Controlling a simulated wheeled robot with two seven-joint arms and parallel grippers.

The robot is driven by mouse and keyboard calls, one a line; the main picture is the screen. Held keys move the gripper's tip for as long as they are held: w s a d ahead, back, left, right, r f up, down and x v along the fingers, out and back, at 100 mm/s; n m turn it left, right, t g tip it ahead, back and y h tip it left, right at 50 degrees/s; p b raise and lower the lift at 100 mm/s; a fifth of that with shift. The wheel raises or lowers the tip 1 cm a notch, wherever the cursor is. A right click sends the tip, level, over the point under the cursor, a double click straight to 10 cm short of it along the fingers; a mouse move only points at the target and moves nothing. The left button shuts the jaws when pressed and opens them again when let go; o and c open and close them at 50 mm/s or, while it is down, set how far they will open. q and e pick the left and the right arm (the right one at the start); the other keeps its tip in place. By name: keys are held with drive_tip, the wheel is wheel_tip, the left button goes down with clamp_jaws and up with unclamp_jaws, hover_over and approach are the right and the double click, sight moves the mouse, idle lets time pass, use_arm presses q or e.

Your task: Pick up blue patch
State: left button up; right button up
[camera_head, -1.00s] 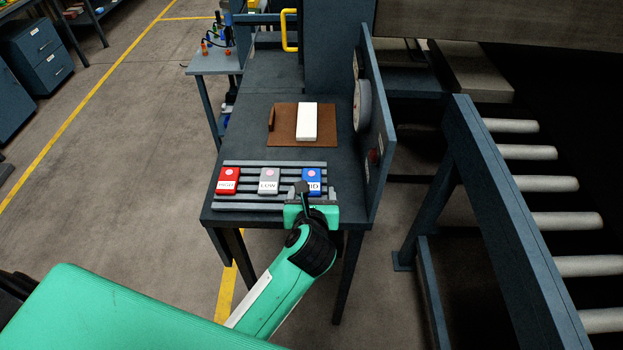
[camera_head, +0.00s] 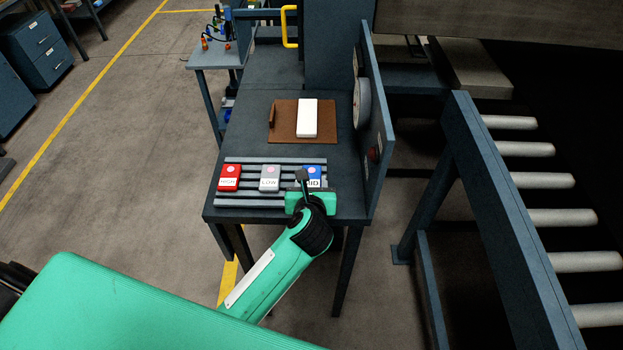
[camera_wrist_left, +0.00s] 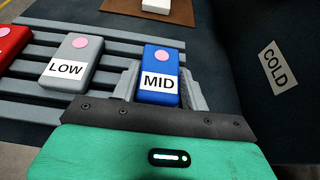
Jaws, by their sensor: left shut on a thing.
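The blue patch (camera_head: 313,172), labelled MID with a pink dot, lies at the right end of a slatted rack (camera_head: 240,203). It also shows in the left wrist view (camera_wrist_left: 160,72), between the two grey fingers. My left gripper (camera_head: 305,183) is shut on the blue patch at its near end; the gripper (camera_wrist_left: 158,88) covers its lower edge. A grey patch (camera_head: 269,177) labelled LOW and a red patch (camera_head: 229,177) lie to its left on the rack. My right gripper is not in view.
Behind the rack a white block (camera_head: 307,118) rests on a brown mat (camera_head: 284,130). An upright panel (camera_head: 376,130) bounds the bench on the right. A roller conveyor (camera_head: 558,218) stands further right. A COLD label (camera_wrist_left: 279,66) shows at the right in the wrist view.

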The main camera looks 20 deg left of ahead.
use_arm(q)
drive_tip(key=shift+r, duration=0.15)
wheel_tip(320, 180, up, 13)
drive_tip(key=p, duration=1.2)
wheel_tip(320, 180, up, 7)
hover_over(312, 185)
drive_tip(key=shift+s, duration=0.1)
